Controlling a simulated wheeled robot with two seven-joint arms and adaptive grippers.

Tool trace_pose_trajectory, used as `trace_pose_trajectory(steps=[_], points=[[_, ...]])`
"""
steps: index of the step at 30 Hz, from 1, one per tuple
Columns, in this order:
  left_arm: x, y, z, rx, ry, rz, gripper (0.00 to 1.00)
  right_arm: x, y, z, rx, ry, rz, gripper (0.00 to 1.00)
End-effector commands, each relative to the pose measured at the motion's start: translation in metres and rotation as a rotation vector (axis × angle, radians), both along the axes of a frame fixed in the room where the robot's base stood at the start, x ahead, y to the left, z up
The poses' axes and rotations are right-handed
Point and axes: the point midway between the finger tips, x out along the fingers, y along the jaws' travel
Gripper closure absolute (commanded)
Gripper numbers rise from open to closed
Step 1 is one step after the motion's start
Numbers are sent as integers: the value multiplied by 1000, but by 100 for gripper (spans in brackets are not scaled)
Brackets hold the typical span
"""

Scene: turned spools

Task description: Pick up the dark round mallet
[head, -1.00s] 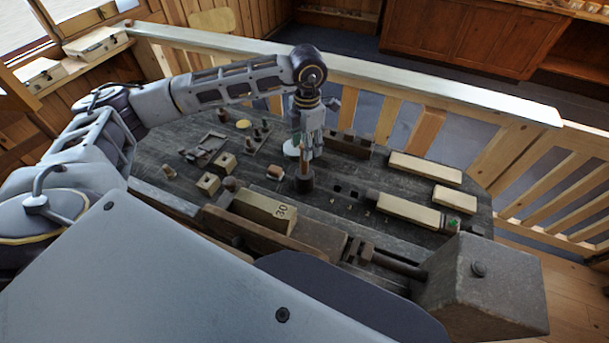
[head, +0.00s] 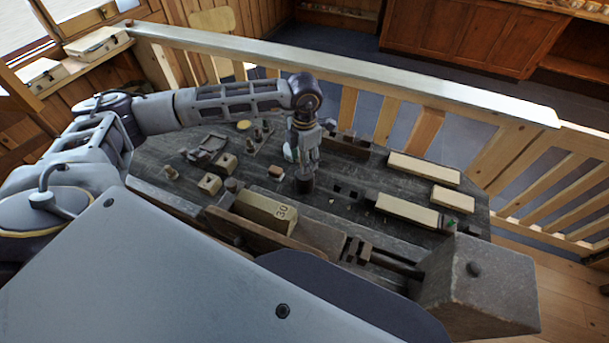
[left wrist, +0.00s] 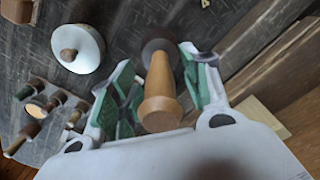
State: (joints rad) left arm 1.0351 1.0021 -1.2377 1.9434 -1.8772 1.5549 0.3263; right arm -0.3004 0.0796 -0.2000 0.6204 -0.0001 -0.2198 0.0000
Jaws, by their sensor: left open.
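The dark round mallet (head: 304,184) stands upright on the grey workbench, its dark head down. My left gripper (head: 305,166) is lowered over it from above and hides most of the handle in the head view. In the left wrist view, the light wooden handle (left wrist: 160,100) points up toward the camera, between the two green-padded fingers of the gripper (left wrist: 158,62). The fingers are open, with a gap visible on both sides of the handle. The dark head (left wrist: 157,48) shows partly beyond it. My right gripper is not in view.
A white round piece with a brown knob (left wrist: 78,45) stands close beside the gripper. Several small turned pegs (left wrist: 32,130) stand farther left. A block marked 30 (head: 264,209) lies in front of the mallet. Pale long blocks (head: 424,168) lie to the right.

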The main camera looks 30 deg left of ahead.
Motion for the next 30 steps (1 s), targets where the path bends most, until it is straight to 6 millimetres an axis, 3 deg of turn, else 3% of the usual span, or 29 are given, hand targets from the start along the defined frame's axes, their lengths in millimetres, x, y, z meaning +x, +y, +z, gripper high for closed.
trace_pose_trajectory(steps=[15,26,30], points=[[0,0,-3,-1,-1,0,53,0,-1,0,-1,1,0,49],[0,0,-3,-1,-1,0,99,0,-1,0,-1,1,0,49],[0,0,-2,-1,-1,0,100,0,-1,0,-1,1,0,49]])
